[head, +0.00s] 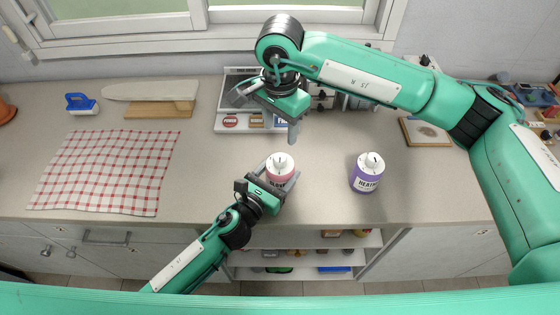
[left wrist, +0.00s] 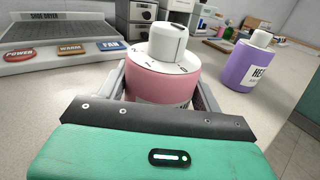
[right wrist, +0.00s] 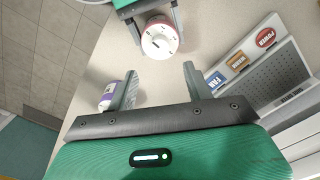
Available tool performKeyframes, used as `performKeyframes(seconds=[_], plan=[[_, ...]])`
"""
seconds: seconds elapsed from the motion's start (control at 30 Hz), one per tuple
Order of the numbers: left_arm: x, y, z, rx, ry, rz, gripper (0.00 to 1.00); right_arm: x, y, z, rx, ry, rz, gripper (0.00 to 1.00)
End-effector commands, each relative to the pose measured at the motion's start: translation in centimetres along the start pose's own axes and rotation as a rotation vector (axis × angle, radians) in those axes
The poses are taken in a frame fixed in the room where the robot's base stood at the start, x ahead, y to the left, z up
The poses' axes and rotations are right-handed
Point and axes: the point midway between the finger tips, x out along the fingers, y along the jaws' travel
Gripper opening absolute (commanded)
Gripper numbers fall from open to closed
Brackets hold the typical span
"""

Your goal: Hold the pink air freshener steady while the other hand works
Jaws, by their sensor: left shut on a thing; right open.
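The pink air freshener (head: 282,174) stands upright on the counter near its front edge, with a white cap and dial top. It also shows large in the left wrist view (left wrist: 160,82) and at the top of the right wrist view (right wrist: 160,40). My left gripper (head: 272,178) is shut on it, one finger on each side. My right gripper (head: 277,118) is open and empty, above and behind the air freshener, apart from it. A purple air freshener (head: 366,178) labelled HEATH… stands to the right; the end of its label is hidden.
A grey shoe dryer (head: 228,118) with red, orange and blue buttons stands behind the air freshener. A checked cloth (head: 105,172), a small ironing board (head: 150,92) and a blue brush (head: 80,103) lie at left. Counter between the two air fresheners is clear.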

Motion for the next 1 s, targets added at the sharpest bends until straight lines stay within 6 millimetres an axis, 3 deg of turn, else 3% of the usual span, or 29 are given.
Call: performKeyframes(seconds=[1.0], plan=[[0.0, 0.0, 0.0, 0.001, 0.000, 0.000, 0.37, -1.9, 0.0, 0.0, 1.525, 0.001, -0.001, 0.52]])
